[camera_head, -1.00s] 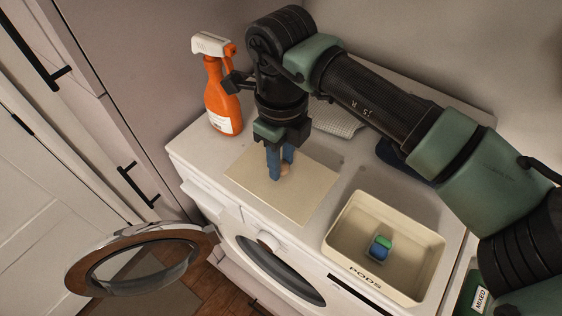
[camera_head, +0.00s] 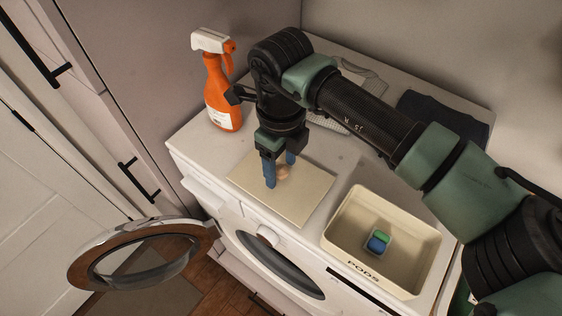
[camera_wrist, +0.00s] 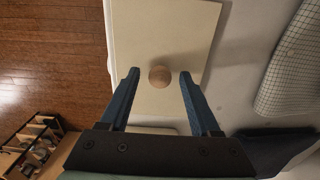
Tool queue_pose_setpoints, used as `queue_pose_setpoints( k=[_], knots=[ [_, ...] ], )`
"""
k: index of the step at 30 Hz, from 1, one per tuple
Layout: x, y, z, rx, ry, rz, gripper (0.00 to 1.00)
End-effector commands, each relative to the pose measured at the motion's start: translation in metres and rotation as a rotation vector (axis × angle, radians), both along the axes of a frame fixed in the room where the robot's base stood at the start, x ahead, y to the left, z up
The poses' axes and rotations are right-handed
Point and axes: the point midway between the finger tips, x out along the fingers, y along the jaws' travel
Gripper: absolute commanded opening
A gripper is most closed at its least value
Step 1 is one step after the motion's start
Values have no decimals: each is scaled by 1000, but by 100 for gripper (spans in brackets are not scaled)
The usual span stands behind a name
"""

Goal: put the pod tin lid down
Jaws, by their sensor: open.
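The pod tin lid (camera_head: 297,203) is a flat cream rectangle lying on top of the white washing machine. Its round wooden knob (camera_head: 284,173) stands up from it. In the wrist view the lid (camera_wrist: 190,40) lies flat, and the knob (camera_wrist: 159,76) sits between and slightly beyond the fingertips. My gripper (camera_head: 280,172) is over the lid, open, with its blue fingers on either side of the knob and apart from it. The wrist view shows a gap on both sides of the knob at my gripper (camera_wrist: 159,76). The open pod tin (camera_head: 338,220) stands right of the lid, with a blue-green pod (camera_head: 379,241) inside.
An orange spray bottle (camera_head: 221,88) stands at the back left of the machine top. A checked cloth (camera_head: 362,82) and a dark folded cloth (camera_head: 445,118) lie behind. The washer's round door (camera_head: 84,270) hangs open at the front left.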

Motion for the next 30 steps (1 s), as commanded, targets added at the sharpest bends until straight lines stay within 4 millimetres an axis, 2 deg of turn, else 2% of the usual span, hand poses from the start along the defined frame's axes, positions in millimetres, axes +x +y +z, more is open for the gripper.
queue_pose_setpoints(
  k=[5,8,15,21,25,30],
  knots=[
    [0,0,6,0,0,0,64],
    [1,-1,17,-2,-5,1,64],
    [1,0,69,-5,-6,0,64],
    [1,0,106,-2,-3,-1,64],
    [0,0,119,-2,-1,0,64],
    [0,0,124,1,1,1,64]
  ],
)
